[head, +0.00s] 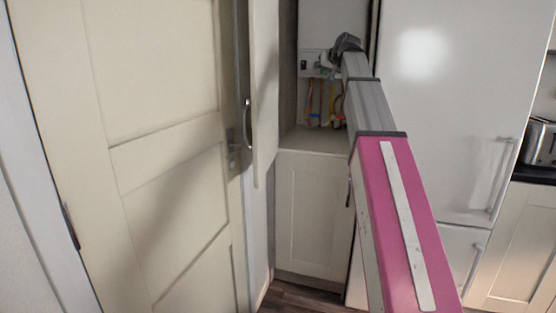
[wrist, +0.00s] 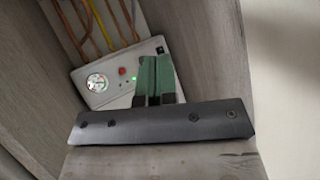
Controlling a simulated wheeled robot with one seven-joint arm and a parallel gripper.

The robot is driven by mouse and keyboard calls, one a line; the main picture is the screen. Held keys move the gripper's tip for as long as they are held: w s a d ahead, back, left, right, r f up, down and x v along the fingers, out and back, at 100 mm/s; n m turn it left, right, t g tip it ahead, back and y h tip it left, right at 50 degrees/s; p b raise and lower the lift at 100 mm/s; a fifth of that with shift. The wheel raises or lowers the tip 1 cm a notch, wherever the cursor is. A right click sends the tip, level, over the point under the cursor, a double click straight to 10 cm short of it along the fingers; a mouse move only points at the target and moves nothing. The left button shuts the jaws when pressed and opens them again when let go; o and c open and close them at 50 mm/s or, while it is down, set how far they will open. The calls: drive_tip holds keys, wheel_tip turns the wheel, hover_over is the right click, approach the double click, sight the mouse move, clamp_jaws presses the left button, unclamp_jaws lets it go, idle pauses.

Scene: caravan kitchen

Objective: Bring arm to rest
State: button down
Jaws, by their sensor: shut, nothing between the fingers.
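My arm, with a pink section and grey telescoping sections, reaches forward in the head view into an open cupboard (head: 315,138). Its dark wrist end is in the cupboard opening, and the fingers cannot be made out there. In the wrist view my gripper (wrist: 156,78) has green fingers that are shut together and empty. The fingertips appear in front of a white control panel (wrist: 100,87) with a round gauge, a red button and a small green light. Whether they touch it, I cannot tell.
Coloured pipes (wrist: 98,25) run above the panel. The open cupboard door (head: 264,90) stands left of my arm, beside a cream room door (head: 165,150). A tall white fridge (head: 450,90) is close on the right. A lower cupboard (head: 313,215) is shut. A toaster (head: 541,143) stands far right.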

drive_tip(key=s+f+m+g+h, duration=0.1)
drive_tip(key=s+f+g, duration=0.25)
drive_tip(key=f, duration=1.65)
drive_tip(key=s+f+g+h, duration=0.15)
drive_tip(key=s+f, duration=0.35)
drive_tip(key=f, duration=1.5)
drive_tip(key=s+f+g+h, duration=0.1)
drive_tip(key=s+f+g, duration=0.2)
drive_tip(key=s+f, duration=1)
drive_tip(key=s+f+g, duration=0.3)
drive_tip(key=s+f, duration=0.9)
drive_tip(key=f, duration=0.5)
drive_tip(key=shift+s+d+h, duration=0.25)
drive_tip(key=shift+s+h, duration=0.1)
